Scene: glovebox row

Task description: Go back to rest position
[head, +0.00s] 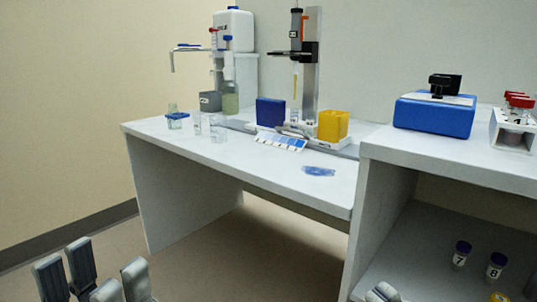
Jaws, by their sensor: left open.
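My left gripper (98,270) is at the bottom left corner in the head view. Its grey fingers are spread apart with nothing between them. It is over the floor, in front of the white bench (255,168) and apart from it. The rest of my left arm is outside the picture. I cannot make out my right gripper. A small light grey piece shows at the bottom edge right of the middle, too cut off to name.
The bench holds a pump stand, a grey upright stand, a blue box (270,112), a yellow box (333,125) and small glassware. A nearer, higher bench at right carries a blue device (433,117) and a red-capped tube rack (514,130). Numbered vials stand on its lower shelf. Floor (230,260) is free.

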